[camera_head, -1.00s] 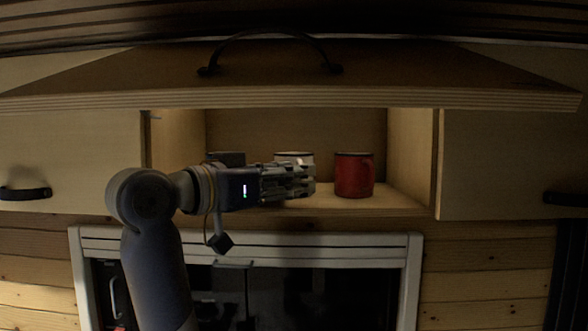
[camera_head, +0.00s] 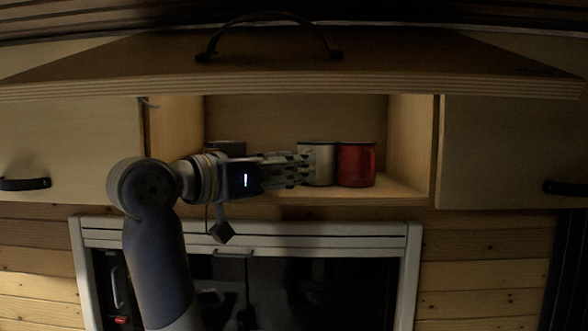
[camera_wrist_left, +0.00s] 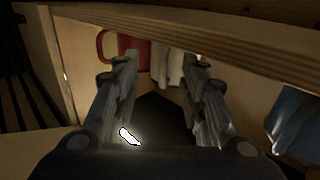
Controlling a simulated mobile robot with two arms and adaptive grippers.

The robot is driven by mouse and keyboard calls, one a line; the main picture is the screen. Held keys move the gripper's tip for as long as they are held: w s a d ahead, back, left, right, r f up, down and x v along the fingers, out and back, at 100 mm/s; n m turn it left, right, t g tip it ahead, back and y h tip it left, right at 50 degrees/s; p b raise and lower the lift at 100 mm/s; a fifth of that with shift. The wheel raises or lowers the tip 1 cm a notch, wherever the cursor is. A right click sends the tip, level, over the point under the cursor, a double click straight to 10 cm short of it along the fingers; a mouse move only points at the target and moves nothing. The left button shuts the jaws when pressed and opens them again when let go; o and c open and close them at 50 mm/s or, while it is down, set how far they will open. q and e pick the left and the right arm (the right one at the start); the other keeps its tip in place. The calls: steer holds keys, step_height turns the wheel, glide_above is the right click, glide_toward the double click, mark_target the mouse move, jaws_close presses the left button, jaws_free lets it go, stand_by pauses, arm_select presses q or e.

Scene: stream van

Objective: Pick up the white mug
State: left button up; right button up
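The white mug (camera_head: 321,172) stands upright on the cupboard shelf, just left of the red mug and close against it. My left gripper (camera_head: 303,170) reaches in from the left at shelf height, its fingertips at the white mug's left side and overlapping it in the head view. In the left wrist view the two fingers (camera_wrist_left: 160,66) are apart, and the pale mug (camera_wrist_left: 169,68) shows in the gap beyond the tips. I cannot tell whether a finger touches it. My right gripper is not in view.
The red mug (camera_head: 357,165) is right of the white one; its handle shows in the left wrist view (camera_wrist_left: 107,46). A dark mug-like object (camera_head: 228,147) is partly hidden behind my gripper. The raised door (camera_head: 290,70) hangs above. The shelf's right end (camera_head: 402,187) is clear.

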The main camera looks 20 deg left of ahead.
arm_select(q)
steer(key=shift+s, duration=0.1)
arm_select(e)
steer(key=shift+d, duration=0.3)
